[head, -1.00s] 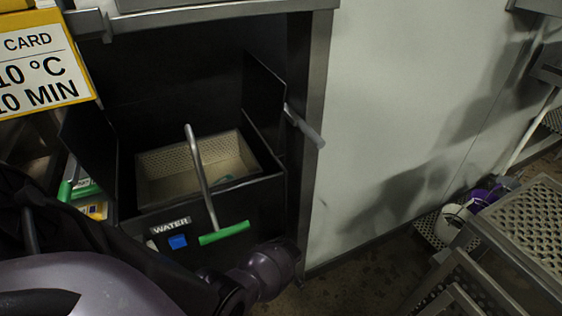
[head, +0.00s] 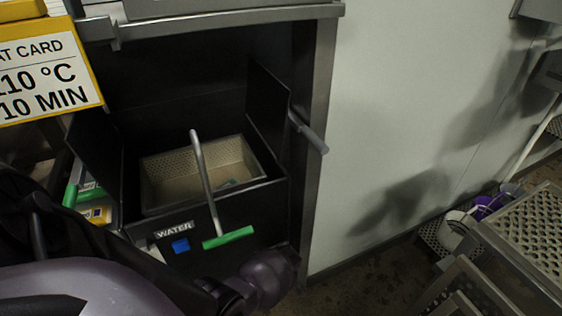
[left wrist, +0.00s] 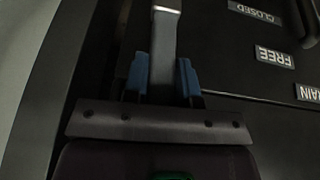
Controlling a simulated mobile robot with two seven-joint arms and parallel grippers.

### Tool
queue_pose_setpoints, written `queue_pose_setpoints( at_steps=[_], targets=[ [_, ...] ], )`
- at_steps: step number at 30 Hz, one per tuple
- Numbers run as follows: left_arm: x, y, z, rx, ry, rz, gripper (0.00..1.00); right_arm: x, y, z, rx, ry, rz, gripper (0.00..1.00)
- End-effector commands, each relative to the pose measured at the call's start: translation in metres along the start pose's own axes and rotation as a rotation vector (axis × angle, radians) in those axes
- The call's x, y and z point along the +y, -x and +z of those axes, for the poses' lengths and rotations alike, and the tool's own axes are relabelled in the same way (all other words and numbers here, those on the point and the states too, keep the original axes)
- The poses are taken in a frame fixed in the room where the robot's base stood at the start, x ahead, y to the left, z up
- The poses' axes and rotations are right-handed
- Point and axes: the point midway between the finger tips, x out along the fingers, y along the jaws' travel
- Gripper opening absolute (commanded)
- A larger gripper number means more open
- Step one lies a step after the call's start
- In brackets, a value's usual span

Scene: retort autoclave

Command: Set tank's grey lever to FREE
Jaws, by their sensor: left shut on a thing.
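My left gripper (left wrist: 163,80), with blue finger pads, is shut around a flat grey lever (left wrist: 163,45) in the left wrist view. The lever runs up from between the pads to a paler end. To its right, on a dark panel, are upside-down labels CLOSED (left wrist: 254,12), FREE (left wrist: 274,57) and DRAIN (left wrist: 310,94); the lever is apart from FREE. In the head view the black tank (head: 262,210) shows, with a WATER label (head: 174,229). My right gripper is not in view.
A perforated basket (head: 160,170) sits inside. A grey rod (head: 310,135) sticks out at right.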

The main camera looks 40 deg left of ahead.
Motion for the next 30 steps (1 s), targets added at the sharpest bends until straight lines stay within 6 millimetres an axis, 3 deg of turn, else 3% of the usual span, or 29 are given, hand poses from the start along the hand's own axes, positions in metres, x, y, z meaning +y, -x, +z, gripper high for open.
queue_pose_setpoints(
  at_steps=[18, 30],
  targets=[
    [-0.032, -0.006, 0.003, 0.0, 0.144, 0.345, 0.0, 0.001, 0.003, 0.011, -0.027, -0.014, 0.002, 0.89],
    [-0.043, -0.012, 0.006, -0.001, 0.2, 0.482, 0.0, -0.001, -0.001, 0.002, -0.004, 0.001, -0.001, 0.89]
  ],
)
